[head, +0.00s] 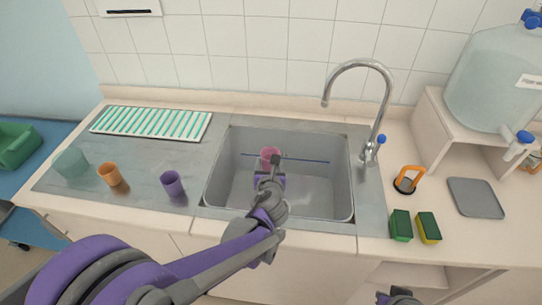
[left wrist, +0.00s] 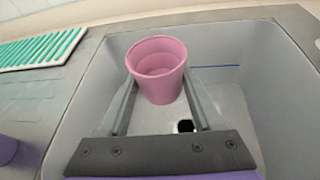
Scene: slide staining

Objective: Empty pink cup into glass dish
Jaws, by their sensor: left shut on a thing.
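The pink cup (head: 270,156) is upright over the sink, between the fingers of my left gripper (head: 269,168), which is shut on it. In the left wrist view the pink cup (left wrist: 158,62) shows its open mouth and inside wall, with no contents that I can make out. A pale green, see-through vessel (head: 70,162) stands at the far left of the steel drainboard; I cannot tell whether it is the glass dish. My right gripper (head: 398,298) shows only in part at the bottom edge, and its fingers are unclear.
An orange cup (head: 110,175) and a purple cup (head: 172,184) stand on the drainboard. The faucet (head: 378,110) rises behind the sink. Sponges (head: 428,228) lie right of it.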

